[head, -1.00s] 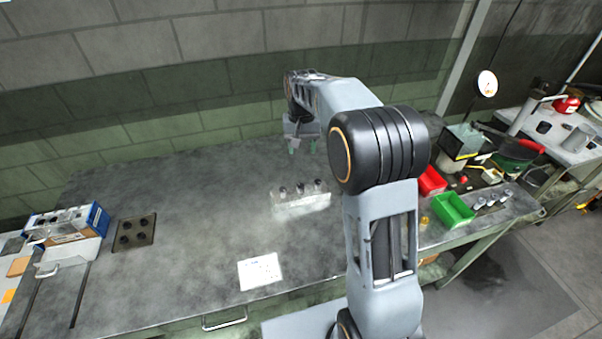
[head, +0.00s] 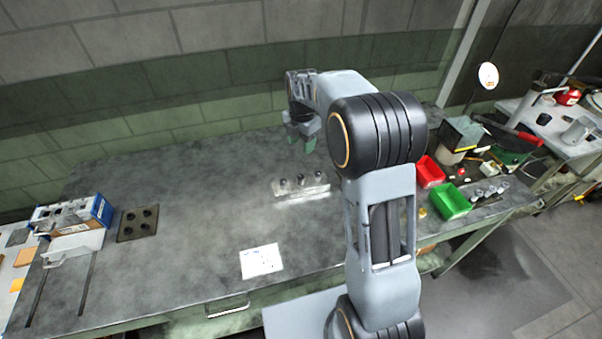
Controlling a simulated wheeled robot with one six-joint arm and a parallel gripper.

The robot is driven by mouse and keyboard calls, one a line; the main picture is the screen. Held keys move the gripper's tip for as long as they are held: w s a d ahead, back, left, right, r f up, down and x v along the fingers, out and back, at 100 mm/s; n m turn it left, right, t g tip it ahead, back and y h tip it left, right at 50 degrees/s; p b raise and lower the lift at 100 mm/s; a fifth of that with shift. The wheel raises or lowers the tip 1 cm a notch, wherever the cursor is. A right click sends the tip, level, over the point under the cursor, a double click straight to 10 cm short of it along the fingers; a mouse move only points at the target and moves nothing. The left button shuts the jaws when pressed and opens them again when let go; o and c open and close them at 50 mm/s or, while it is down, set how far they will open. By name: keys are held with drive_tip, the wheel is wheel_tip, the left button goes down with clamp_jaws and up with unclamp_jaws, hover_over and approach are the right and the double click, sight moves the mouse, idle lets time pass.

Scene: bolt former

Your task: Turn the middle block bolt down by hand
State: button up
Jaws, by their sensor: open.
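A pale metal block (head: 304,190) lies on the grey workbench, right of its middle. Three dark bolts stand in a row along its top, and the middle block bolt (head: 300,180) is between the other two. How far each bolt is turned in is too small to tell. My gripper (head: 302,143) is above and behind the block, apart from it, with its greenish fingers pointing down. It is open, and I see nothing held in it.
A white sheet (head: 261,261) lies near the bench's front edge. A dark plate with holes (head: 138,223) and a blue box (head: 98,208) are at left. A red bin (head: 430,172) and a green bin (head: 447,201) stand at right. The bench between plate and block is clear.

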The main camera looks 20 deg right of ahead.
sight(302, 176)
wheel_tip(302, 176, down, 14)
drive_tip(key=shift+r+p, duration=0.15)
drive_tip(key=shift+p, duration=0.9)
drive_tip(key=c, duration=0.9)
